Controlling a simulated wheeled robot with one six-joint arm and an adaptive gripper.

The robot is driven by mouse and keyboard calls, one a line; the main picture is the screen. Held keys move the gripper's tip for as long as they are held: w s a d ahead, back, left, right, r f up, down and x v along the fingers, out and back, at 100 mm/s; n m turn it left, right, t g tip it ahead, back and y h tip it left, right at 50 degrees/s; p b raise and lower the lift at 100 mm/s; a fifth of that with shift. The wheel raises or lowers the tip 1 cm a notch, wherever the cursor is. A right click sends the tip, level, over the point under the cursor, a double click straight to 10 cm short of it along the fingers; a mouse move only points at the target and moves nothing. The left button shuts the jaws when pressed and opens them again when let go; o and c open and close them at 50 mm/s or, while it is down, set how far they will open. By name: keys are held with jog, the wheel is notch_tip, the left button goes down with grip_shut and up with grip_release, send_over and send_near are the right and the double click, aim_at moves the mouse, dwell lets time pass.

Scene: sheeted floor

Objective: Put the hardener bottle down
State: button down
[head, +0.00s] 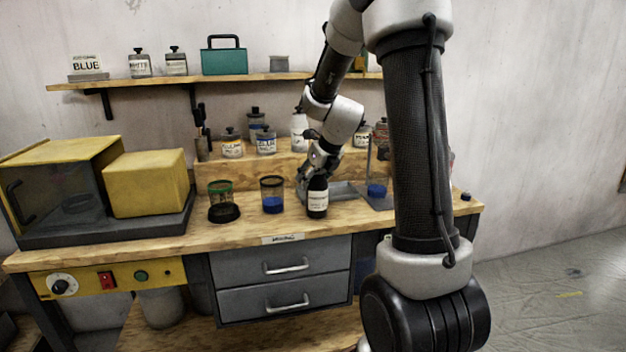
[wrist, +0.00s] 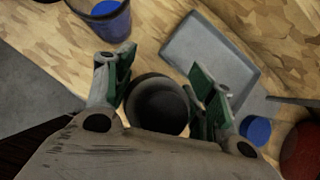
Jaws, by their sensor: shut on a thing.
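The hardener bottle (head: 317,199) is dark with a pale label and stands upright at the bench's front part, in front of a grey tray. My gripper (head: 318,172) is shut on its upper part from above. In the wrist view the dark round bottle top (wrist: 158,104) sits between the two green-padded fingers of my gripper (wrist: 162,92). I cannot tell whether the bottle's base touches the wood or hangs just above it.
A clear cup with blue contents (head: 272,196) stands just left of the bottle, and a green-rimmed cup (head: 221,200) further left. The grey tray (head: 343,190) lies behind. Yellow boxes (head: 147,184) fill the bench's left. A raised shelf behind holds several labelled containers.

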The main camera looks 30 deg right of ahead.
jog(key=shift+f, duration=0.15)
jog(key=c, duration=0.5)
grip_release()
jog(key=shift+f, duration=0.1)
jog(key=shift+r, duration=0.25)
jog(key=a+v, duration=0.1)
jog(key=v, duration=1.1)
jog(key=s+a+n, duration=0.2)
jog(key=s+n, duration=0.6)
jog(key=n, duration=0.3)
jog(key=s+a+n+g, duration=0.1)
jog(key=s+a+n, duration=0.1)
jog(key=s+n, duration=0.7)
jog(key=s+a+n+g, duration=0.1)
jog(key=s+a+n, duration=0.1)
jog(key=s+n, duration=0.7)
jog(key=shift+a+n+h, duration=0.15)
jog(key=shift+n, duration=1.3)
jog(key=shift+a+n+h, duration=0.15)
jog(key=shift+a+n, duration=0.05)
jog(key=shift+n, duration=1.25)
